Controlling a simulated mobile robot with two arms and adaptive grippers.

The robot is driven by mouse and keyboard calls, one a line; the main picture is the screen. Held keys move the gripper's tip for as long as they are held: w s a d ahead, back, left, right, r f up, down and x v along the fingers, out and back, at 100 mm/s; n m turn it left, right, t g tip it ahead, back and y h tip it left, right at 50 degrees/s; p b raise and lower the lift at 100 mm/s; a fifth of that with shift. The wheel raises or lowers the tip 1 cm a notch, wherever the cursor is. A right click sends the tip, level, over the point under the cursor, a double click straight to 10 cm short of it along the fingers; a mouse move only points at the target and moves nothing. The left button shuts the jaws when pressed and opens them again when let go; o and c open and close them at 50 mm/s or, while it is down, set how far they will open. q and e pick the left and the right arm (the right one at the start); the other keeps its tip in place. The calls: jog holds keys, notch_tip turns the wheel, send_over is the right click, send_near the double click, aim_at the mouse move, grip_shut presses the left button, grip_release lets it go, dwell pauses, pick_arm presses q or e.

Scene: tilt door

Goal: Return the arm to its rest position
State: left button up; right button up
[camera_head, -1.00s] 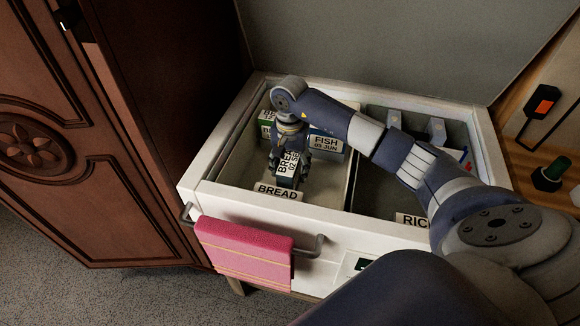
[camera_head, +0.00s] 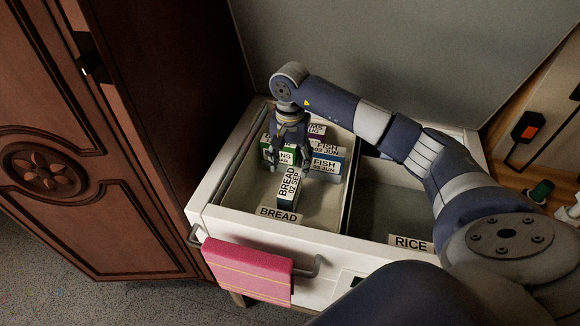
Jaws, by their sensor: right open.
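My right gripper (camera_head: 289,160) hangs pointing down over the left compartment of the white open box (camera_head: 205,190). Its fingers are spread and hold nothing. A carton labelled BREAD, 02 SEP (camera_head: 288,188) stands just below it in the left compartment, behind the BREAD label (camera_head: 279,214) on the front wall. My right arm (camera_head: 345,100) reaches across the box from the right and hides part of its back edge. My left gripper is not in view.
Behind the bread carton stand FISH cartons (camera_head: 328,160) and a green carton (camera_head: 284,155). The compartment behind the RICE label (camera_head: 411,243) shows bare floor. A pink towel (camera_head: 247,270) hangs on the front handle. A wooden cabinet (camera_head: 80,150) stands left.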

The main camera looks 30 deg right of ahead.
jog(key=shift+r, duration=0.45)
